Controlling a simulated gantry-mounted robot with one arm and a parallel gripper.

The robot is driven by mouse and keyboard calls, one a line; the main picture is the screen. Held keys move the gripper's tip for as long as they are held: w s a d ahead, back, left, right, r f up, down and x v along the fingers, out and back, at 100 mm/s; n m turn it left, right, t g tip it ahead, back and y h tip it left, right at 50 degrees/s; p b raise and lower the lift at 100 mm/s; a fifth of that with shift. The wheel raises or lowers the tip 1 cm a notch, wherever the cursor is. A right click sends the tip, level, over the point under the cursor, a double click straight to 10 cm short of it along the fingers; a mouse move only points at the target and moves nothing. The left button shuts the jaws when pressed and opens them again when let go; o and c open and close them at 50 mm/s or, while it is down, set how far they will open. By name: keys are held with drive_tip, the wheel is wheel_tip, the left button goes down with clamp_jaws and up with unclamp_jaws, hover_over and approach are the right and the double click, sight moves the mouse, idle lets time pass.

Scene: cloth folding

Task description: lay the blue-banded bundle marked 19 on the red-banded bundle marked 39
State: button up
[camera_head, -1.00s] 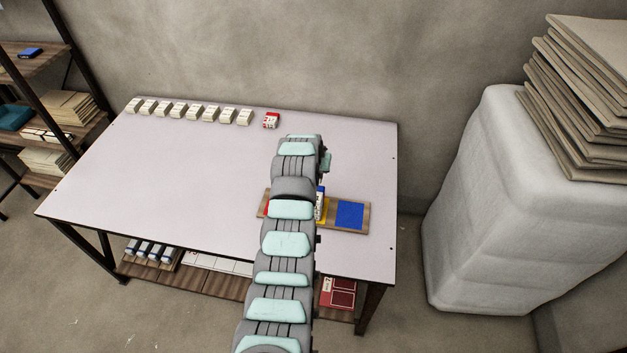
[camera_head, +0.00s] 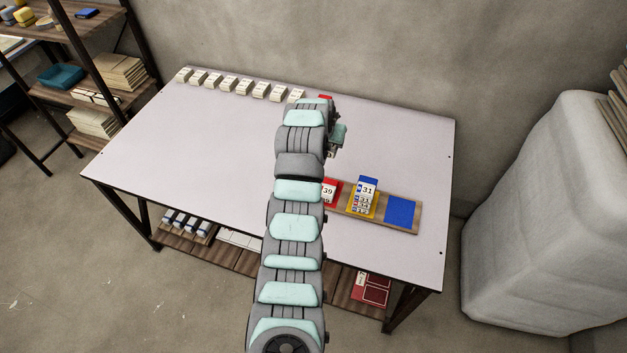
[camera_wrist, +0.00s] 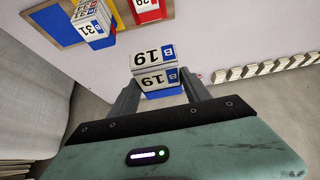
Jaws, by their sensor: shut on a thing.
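My gripper (camera_wrist: 160,90) is shut on the blue-banded bundle marked 19 (camera_wrist: 154,60) in the wrist view, its label reading B 19. In the head view my arm hides this bundle and most of the gripper. The red-banded bundle marked 39 (camera_head: 329,192) stands on the left part of a wooden board, partly behind my arm. It shows cut off at the top of the wrist view (camera_wrist: 147,6), apart from the held bundle.
A blue-banded bundle marked 31 (camera_head: 367,187) tops a stack on the board's yellow patch (camera_head: 350,211). The blue patch (camera_head: 400,211) is bare. Several white bundles (camera_head: 230,84) line the table's back edge, with a red-topped thing (camera_head: 325,97) behind my arm. The table's left is clear.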

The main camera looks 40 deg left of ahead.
drive_tip(key=f, duration=1.4)
drive_tip(key=shift+d+f, duration=0.25)
drive_tip(key=shift+a+f+b, duration=0.1)
drive_tip(key=shift+f+b, duration=0.7)
drive_tip(key=shift+f, duration=1.7)
drive_tip(key=shift+f+b, duration=0.25)
drive_tip(key=shift+b, duration=0.05)
drive_tip(key=o, duration=1.4)
drive_tip(key=shift+r, duration=0.1)
drive_tip(key=shift+r+p, duration=0.4)
drive_tip(key=shift+p, duration=0.2)
drive_tip(key=shift+p+v, duration=0.75)
drive_tip(key=shift+v, duration=5.05)
